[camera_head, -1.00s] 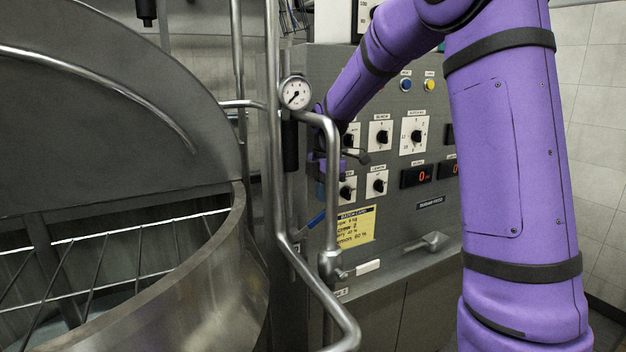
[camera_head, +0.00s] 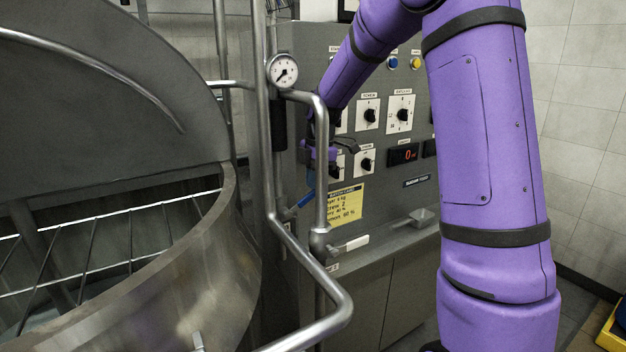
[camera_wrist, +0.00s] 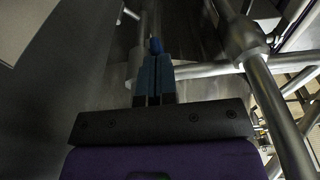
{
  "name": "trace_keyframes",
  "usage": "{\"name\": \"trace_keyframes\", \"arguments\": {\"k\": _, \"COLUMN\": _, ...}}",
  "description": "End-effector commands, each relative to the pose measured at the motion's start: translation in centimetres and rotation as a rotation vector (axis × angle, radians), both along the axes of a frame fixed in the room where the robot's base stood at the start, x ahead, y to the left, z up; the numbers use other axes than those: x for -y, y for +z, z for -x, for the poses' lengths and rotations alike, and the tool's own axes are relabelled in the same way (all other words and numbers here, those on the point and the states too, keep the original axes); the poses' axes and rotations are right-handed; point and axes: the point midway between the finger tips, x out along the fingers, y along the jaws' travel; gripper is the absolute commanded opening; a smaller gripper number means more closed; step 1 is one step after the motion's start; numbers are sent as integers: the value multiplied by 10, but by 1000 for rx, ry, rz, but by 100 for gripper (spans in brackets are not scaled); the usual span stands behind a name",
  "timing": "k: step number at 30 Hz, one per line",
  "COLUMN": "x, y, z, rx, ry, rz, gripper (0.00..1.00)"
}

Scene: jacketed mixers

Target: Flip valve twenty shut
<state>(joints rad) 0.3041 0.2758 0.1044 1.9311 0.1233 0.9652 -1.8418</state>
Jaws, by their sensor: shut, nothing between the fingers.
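A valve with a blue lever (camera_head: 305,200) sits on the pipework beside the mixer, low behind the bent pipe; its lever slants up to the right. A second valve with a white lever (camera_head: 350,243) is on the front pipe; its lever points right. The small tags by the valves are too small to read. My gripper (camera_head: 308,181) points down just above the blue lever, partly hidden behind the pipe. In the wrist view my gripper (camera_wrist: 155,60) is shut and empty. A blue rounded end of the lever (camera_wrist: 156,45) shows right at its fingertips; I cannot tell whether they touch.
The bent steel pipe (camera_head: 322,150) stands close in front of my gripper, with a pressure gauge (camera_head: 283,71) above. The mixer bowl (camera_head: 200,265) is at left. The control panel (camera_head: 385,165) with knobs and a yellow card (camera_head: 346,204) is behind at right.

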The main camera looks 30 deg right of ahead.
Motion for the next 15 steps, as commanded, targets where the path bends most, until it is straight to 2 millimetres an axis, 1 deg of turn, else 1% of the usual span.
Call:
{"name": "trace_keyframes", "arguments": {"k": 8, "x": 5, "y": -6, "z": 0, "rx": -2, "ry": -2, "rz": -62, "gripper": 0}}
{"name": "trace_keyframes", "arguments": {"k": 15, "x": 15, "y": -17, "z": 0, "rx": -1, "ry": -5, "rz": -192, "gripper": 0}}
